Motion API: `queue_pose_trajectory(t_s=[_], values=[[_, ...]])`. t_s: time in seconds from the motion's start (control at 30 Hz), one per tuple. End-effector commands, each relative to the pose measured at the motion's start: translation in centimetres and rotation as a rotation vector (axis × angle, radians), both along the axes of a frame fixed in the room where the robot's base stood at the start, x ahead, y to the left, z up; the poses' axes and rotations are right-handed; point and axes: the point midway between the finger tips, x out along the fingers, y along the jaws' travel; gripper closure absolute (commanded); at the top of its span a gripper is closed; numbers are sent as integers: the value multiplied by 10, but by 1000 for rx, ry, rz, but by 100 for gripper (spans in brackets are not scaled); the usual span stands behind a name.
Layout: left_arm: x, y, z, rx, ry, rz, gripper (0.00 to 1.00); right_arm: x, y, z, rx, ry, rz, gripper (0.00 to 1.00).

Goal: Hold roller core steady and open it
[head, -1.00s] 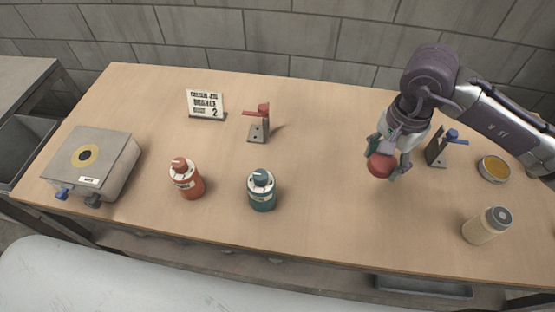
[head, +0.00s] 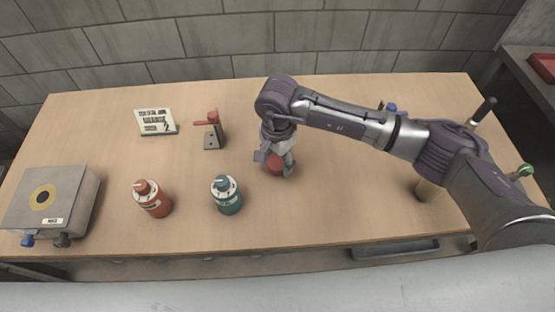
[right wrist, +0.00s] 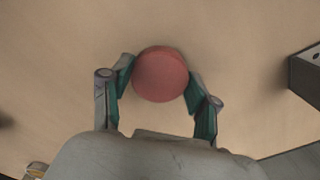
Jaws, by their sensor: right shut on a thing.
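A round red thing (head: 275,165) is in my right gripper (head: 276,160), over the middle of the table. In the right wrist view the red thing (right wrist: 161,73) sits between the two fingers of the gripper (right wrist: 160,80), which press on its sides. I cannot tell whether it touches the table or which thing is the roller core. A red bottle (head: 155,205) and a teal bottle (head: 228,202), both with caps, stand upright at front left of the gripper. My left gripper is not in view.
A stand with a red lever (head: 212,138) is left of the gripper, with a sign (head: 155,122) beyond it. A grey box (head: 70,195) sits at far left.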

Motion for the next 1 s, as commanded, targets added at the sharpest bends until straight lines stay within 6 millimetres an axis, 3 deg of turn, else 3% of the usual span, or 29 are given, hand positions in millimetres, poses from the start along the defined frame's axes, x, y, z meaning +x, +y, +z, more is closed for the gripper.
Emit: queue_pose_trajectory(t_s=[0.13, 0.5, 0.53, 0.63, 0.67, 1.0], values=[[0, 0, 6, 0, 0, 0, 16, 0, 0, -15, 1, 1, 0, 82], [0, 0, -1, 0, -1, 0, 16, 0, 0, -21, 1, -1, 1, 82], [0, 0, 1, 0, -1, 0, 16, 0, 0, -19, 1, -1, 0, 35], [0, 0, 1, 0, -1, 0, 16, 0, 0, -19, 1, -1, 0, 18], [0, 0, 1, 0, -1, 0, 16, 0, 0, -19, 1, -1, 0, 15], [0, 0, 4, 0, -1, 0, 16, 0, 0, -16, 0, 0, 0, 15]])
